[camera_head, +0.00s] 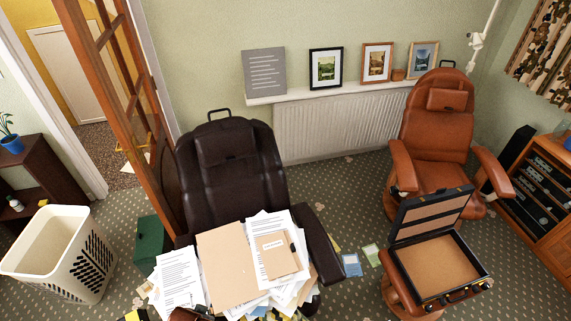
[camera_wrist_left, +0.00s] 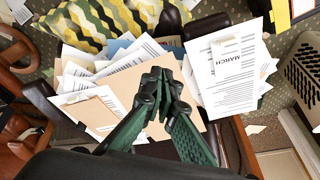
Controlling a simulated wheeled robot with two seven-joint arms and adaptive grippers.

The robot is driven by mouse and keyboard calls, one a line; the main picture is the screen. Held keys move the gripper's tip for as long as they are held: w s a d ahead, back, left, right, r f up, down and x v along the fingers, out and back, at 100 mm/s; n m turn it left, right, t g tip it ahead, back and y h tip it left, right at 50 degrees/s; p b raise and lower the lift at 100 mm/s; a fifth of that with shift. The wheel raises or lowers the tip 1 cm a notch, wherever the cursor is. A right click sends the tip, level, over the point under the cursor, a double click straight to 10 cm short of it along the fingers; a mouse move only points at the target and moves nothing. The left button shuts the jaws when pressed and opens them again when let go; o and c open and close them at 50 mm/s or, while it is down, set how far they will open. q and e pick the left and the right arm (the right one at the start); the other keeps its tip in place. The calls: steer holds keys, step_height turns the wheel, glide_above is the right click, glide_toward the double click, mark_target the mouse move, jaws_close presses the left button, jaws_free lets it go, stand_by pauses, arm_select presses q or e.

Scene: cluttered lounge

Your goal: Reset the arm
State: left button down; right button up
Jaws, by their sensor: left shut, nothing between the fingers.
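My left gripper (camera_wrist_left: 163,85) shows in the left wrist view with its green fingers together and nothing between them. It is above the tan folder (camera_wrist_left: 100,115) and loose papers on the dark chair; the gap between fingertips and papers is hard to tell. In the head view neither gripper nor arm shows. There the dark brown leather chair (camera_head: 235,170) holds the tan folder (camera_head: 222,255) and a heap of printed papers (camera_head: 178,280). My right gripper is in neither view.
A white basket (camera_head: 45,245) stands at the left and a green box (camera_head: 152,245) beside the dark chair. A tan leather chair (camera_head: 437,140) and an open briefcase (camera_head: 440,262) are at the right. Framed pictures line the shelf (camera_head: 290,96) above the radiator (camera_head: 335,125).

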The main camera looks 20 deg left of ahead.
arm_select(q)
steer(key=s+d+f+g+b, duration=0.1)
steer(key=s+f, duration=0.1)
steer(key=f, duration=1.2)
steer(key=s+f+b, duration=0.2)
steer(key=s+f, duration=0.1)
steer(key=f, duration=1.1)
steer(key=s+f+m+g+b, duration=0.1)
steer(key=s+f, duration=1.6)
steer(key=shift+s+d+f+h+b, duration=0.15)
steer(key=shift+s+f+h+b, duration=0.15)
steer(key=shift+s+f+b, duration=0.1)
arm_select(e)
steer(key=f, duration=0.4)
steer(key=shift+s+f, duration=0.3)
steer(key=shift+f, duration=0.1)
